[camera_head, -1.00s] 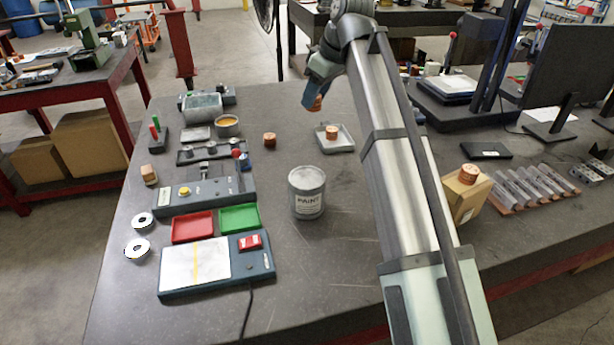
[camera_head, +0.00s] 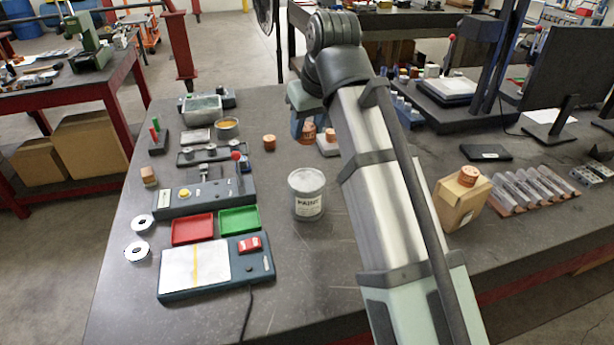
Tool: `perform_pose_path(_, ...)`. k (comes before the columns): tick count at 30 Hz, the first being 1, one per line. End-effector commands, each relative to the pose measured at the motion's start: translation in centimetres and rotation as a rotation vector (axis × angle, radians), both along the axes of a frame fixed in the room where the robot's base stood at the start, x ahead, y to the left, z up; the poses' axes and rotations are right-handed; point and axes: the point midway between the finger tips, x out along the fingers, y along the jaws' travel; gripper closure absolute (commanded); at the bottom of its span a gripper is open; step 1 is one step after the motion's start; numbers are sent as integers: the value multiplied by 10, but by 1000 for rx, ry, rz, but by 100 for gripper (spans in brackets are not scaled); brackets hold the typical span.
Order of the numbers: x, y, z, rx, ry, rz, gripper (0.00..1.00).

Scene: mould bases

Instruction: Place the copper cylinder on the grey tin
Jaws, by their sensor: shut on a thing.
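The grey tin (camera_head: 307,195), a paint can with a "PAINT" label, stands upright on the dark bench. My gripper (camera_head: 307,130) is behind the tin and points down. It is shut on a copper cylinder (camera_head: 308,133), partly covered by the fingers. The held cylinder is apart from the tin. Another copper cylinder (camera_head: 269,142) stands on the bench left of my gripper. A further one (camera_head: 331,134) is just right of it, where the pale tray (camera_head: 326,149) is largely hidden by my arm.
A cardboard box (camera_head: 449,206) at right carries another copper-coloured cylinder (camera_head: 469,175). Red (camera_head: 193,229) and green (camera_head: 239,219) trays and a scale-like device (camera_head: 205,268) lie left of the tin. The bench in front of the tin is mostly clear.

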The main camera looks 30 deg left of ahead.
Motion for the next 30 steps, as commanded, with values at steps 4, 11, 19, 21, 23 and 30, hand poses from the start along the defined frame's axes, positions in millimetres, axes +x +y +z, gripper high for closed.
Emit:
perform_pose_path(4, 0, -1, -12, -2, 1, -15, 100)
perform_pose_path(11, -1, -1, -47, -1, 1, -14, 100)
perform_pose_path(19, 0, 0, -68, 0, 0, -13, 100)
perform_pose_path(21, 0, -1, -74, -1, 0, -12, 100)
perform_pose_path(23, 0, -1, -82, -2, 1, -12, 100)
perform_pose_path(30, 0, 0, -100, -1, 0, -12, 100)
